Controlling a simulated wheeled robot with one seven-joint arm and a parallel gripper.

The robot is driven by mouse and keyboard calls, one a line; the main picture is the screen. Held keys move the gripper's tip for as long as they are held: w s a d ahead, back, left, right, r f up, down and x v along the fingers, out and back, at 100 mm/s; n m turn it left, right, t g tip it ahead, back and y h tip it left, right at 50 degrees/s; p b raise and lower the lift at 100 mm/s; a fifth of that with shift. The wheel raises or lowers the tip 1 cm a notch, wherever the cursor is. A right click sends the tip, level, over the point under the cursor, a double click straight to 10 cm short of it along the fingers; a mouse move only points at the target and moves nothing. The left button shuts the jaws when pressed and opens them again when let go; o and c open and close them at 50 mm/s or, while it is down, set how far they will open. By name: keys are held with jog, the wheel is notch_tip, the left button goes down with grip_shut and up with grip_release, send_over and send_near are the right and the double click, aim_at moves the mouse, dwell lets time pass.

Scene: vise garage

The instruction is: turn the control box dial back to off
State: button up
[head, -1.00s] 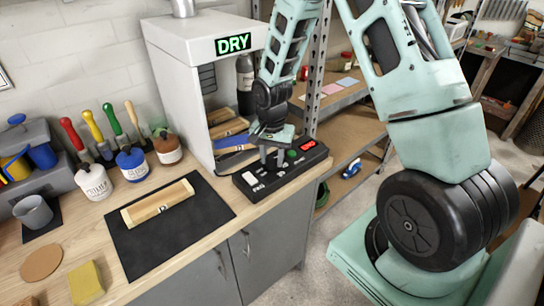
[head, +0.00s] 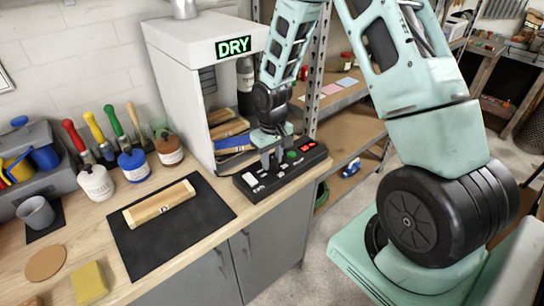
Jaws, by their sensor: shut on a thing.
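The black control box (head: 257,191) sits at the right end of the wooden bench, in front of the white drying cabinet. It carries a green button (head: 292,155), a small red display (head: 308,146) and pale switches at its left end. My gripper (head: 272,165) points down over the middle of the box, its fingers shut on the dial. The dial is hidden between the fingers, so its pointer and setting cannot be read.
The white cabinet (head: 180,75) with a lit DRY sign (head: 234,46) stands behind the box. A wooden piece (head: 160,204) lies on a black mat (head: 150,255) to the left. Paint jars with brushes stand behind the mat. A metal shelf (head: 345,130) is at right.

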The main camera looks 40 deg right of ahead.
aim_at(272, 160)
jog(key=n+p, duration=0.1)
jog(key=n, duration=0.3)
jog(key=shift+r+n, duration=0.1)
jog(key=shift+n, duration=0.2)
jog(key=n+p, duration=0.1)
jog(key=n, duration=0.3)
jog(key=shift+w+n, duration=0.1)
jog(key=shift+n, duration=0.2)
jog(key=o, duration=1)
jog(key=shift+c, duration=0.2)
notch_tip(272, 160, up, 17)
jog(key=shift+r+b, duration=0.15)
jog(key=shift+b, duration=0.2)
